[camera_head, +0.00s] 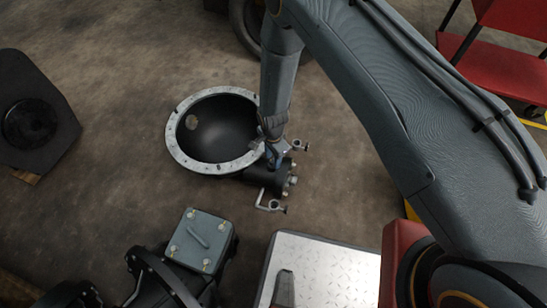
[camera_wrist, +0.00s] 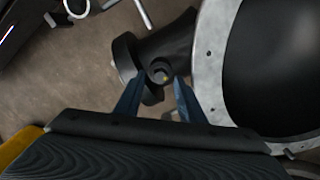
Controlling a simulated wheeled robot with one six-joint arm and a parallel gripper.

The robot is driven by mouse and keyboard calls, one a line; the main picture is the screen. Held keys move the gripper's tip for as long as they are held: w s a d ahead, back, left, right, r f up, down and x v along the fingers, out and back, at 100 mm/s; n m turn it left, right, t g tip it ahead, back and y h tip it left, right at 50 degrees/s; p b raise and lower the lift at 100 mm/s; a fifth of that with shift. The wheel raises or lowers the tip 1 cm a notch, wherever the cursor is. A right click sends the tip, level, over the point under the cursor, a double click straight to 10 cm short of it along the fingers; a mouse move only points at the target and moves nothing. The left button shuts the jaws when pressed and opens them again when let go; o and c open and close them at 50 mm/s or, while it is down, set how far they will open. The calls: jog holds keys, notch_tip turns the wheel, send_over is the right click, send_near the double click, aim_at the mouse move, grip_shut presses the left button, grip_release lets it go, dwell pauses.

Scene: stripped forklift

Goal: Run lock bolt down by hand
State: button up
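A dark bell housing (camera_head: 238,126) with a pale bolted flange lies on the floor, and its rim also shows in the wrist view (camera_wrist: 209,60). A dark side neck (camera_head: 262,178) sticks out of its lower right. In the wrist view the neck carries a round boss (camera_wrist: 159,68) with a small brass-coloured spot in its hollow; I cannot tell whether this is the lock bolt. My gripper (camera_wrist: 160,80) points down at the boss. Its two blue fingers stand apart, one on each side, with no clear contact visible. In the head view my gripper (camera_head: 275,155) is partly hidden by the wrist.
A bent light rod (camera_head: 262,201) with a ring end lies beside the neck. A grey cover with bolts (camera_head: 200,240) sits on a dark casting at the lower left. A metal tread plate (camera_head: 322,270) is at the bottom. Bare floor (camera_head: 110,175) lies left of the housing.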

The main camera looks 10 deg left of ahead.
notch_tip(320, 180, up, 8)
jog(key=shift+f+p, duration=0.2)
jog(key=shift+p, duration=0.45)
jog(key=d+r+n, duration=0.2)
jog(key=d+r, duration=0.1)
jog(key=r, duration=0.7)
jog(key=d+r+n, duration=0.1)
jog(key=d+r, duration=0.3)
jog(key=r, duration=0.6)
jog(key=d+r+n, duration=0.2)
jog(key=d+r, duration=0.1)
jog(key=r, duration=0.8)
jog(key=s+d+r+n+p, duration=0.1)
jog(key=s+d+r+n, duration=0.5)
jog(key=s+d+r, duration=0.95)
jog(key=d+r+m+p, duration=0.3)
jog(key=d+r+p, duration=0.4)
jog(key=p, duration=1)
jog(key=shift+s+d+r+p, duration=0.25)
jog(key=shift+s+r+p, duration=0.15)
jog(key=shift+r, duration=1.5)
